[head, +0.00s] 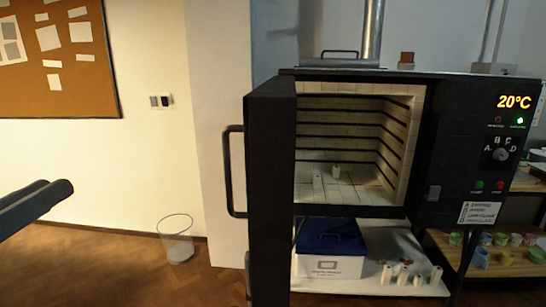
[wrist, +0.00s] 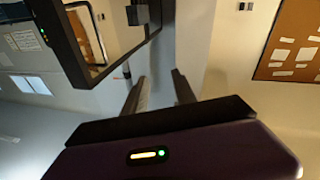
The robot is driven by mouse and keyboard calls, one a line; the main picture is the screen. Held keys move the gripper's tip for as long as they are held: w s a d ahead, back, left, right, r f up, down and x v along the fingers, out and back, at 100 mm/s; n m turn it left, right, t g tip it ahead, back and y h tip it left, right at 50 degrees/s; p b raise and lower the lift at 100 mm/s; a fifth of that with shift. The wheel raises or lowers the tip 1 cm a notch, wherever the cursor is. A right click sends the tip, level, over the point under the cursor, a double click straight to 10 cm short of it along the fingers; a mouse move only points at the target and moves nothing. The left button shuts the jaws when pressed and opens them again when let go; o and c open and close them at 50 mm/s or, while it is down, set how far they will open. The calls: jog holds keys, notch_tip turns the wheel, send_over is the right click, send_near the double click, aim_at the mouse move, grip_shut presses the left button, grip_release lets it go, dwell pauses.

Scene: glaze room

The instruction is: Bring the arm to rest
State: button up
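My gripper (wrist: 159,82) shows in the wrist view with its two dark fingers apart and nothing between them. It is in free air, with a pale wall beyond the fingertips. In the head view a dark part of my arm (head: 36,205) enters at the left edge, left of the kiln and apart from it. The rest of my arm is out of view there. The kiln (head: 462,150) stands at the right with its black door (head: 270,190) swung open towards me. A small pale piece (head: 336,171) stands on the chamber floor.
A wire bin (head: 176,240) stands on the wooden floor left of the door. A white box with a blue lid (head: 330,266) and small pale cylinders sit below the kiln. Shelves with colored pots (head: 504,257) are at right. A corkboard (head: 60,90) hangs at left.

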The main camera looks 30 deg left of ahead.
jog(key=w+f+n+g+y, duration=0.4)
jog(key=f+n+y, duration=0.4)
jog(key=f, duration=0.7)
jog(key=w+d+f+g+y, duration=0.2)
jog(key=w+d+f, duration=0.1)
jog(key=d+f, duration=1.1)
jog(key=s+d+f+m+t+h+p, duration=0.1)
jog(key=s+d+m+t+h, duration=0.15)
jog(key=d, duration=1.25)
jog(key=s+d+f+m+t+h, duration=0.1)
jog(key=s+d+m+h, duration=0.25)
jog(key=d, duration=1.15)
jog(key=s+d+f+m+h, duration=0.1)
jog(key=s+d+m+h, duration=0.2)
jog(key=s+d, duration=0.3)
jog(key=s+d+f+m+g+h+p, duration=0.1)
jog(key=s+d+h, duration=0.4)
jog(key=d, duration=0.6)
jog(key=shift+s+f+m, duration=0.45)
jog(key=shift+s+m, duration=0.2)
jog(key=shift+m, duration=0.55)
